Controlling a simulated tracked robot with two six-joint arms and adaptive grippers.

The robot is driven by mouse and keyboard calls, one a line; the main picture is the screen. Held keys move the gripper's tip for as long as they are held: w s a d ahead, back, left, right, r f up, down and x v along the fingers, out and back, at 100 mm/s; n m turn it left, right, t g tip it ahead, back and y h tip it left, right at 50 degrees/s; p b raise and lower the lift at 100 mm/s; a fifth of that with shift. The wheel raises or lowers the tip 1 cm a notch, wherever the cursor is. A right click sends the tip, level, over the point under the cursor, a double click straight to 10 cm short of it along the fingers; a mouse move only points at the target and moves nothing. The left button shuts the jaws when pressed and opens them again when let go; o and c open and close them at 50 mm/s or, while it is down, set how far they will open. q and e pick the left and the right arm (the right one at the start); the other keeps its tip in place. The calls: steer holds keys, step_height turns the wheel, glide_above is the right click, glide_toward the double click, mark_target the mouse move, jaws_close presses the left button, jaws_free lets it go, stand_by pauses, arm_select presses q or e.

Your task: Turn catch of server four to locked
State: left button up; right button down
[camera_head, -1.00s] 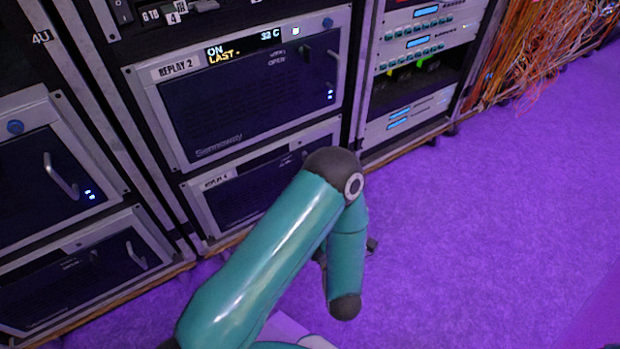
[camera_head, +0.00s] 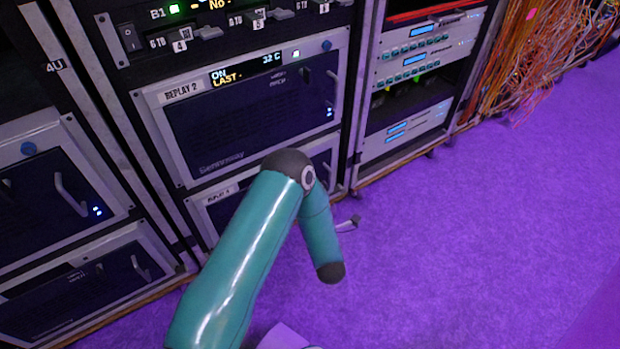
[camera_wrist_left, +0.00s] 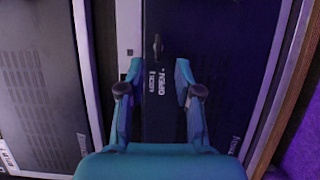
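The server labelled REPLAY 4 (camera_head: 221,194) is the lower unit of the middle rack, mostly hidden behind my teal left arm. In the left wrist view, a small dark catch (camera_wrist_left: 157,45) stands on a dark panel, beside OPEN and a second, blurred word. Its long side runs up and down in that picture; which position it is set to, I cannot tell. My left gripper (camera_wrist_left: 160,75) is open and empty, its fingers spread to either side of the lettering, with the catch beyond the tips. In the head view the gripper is mostly hidden by the arm. My right gripper is not in view.
The REPLAY 2 server (camera_head: 250,105) sits directly above, with its own catch near its right side. More servers with handles (camera_head: 70,195) stand in the left rack. Orange cables (camera_head: 540,50) hang at the back right. The purple floor (camera_head: 480,220) is clear.

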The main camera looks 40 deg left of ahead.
arm_select(q)
steer(key=b+x, duration=0.1)
steer(key=x, duration=0.5)
steer(key=shift+c, duration=0.4)
jaws_close()
steer(key=shift+d, duration=0.1)
